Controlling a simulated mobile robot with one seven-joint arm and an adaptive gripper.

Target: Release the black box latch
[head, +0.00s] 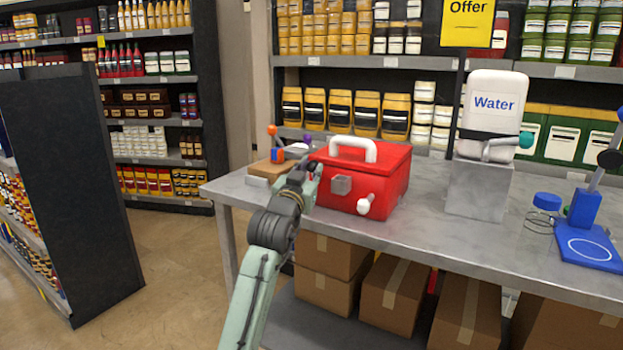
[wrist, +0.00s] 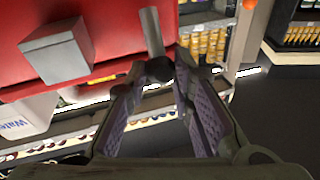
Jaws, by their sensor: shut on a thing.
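A red box (head: 372,183) with a white carrying handle stands on the grey table, and its red face fills the top left of the wrist view (wrist: 110,25). A grey block (head: 341,184) sticks out from its front; it also shows in the wrist view (wrist: 58,52). A grey rod (wrist: 151,30) comes from the box beside the block and ends in a black ball knob (wrist: 160,69). My gripper (wrist: 158,76) is shut on this black knob, between its fingertips. In the head view my gripper (head: 303,180) is at the box's left front, and the black knob is hidden there.
A white-knobbed lever (head: 364,205) is on the box front, right of the block. A wooden base (head: 266,170) with coloured knobs stands left of the box. A white water container (head: 493,108) on a grey block and a blue stand (head: 588,245) are to the right.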

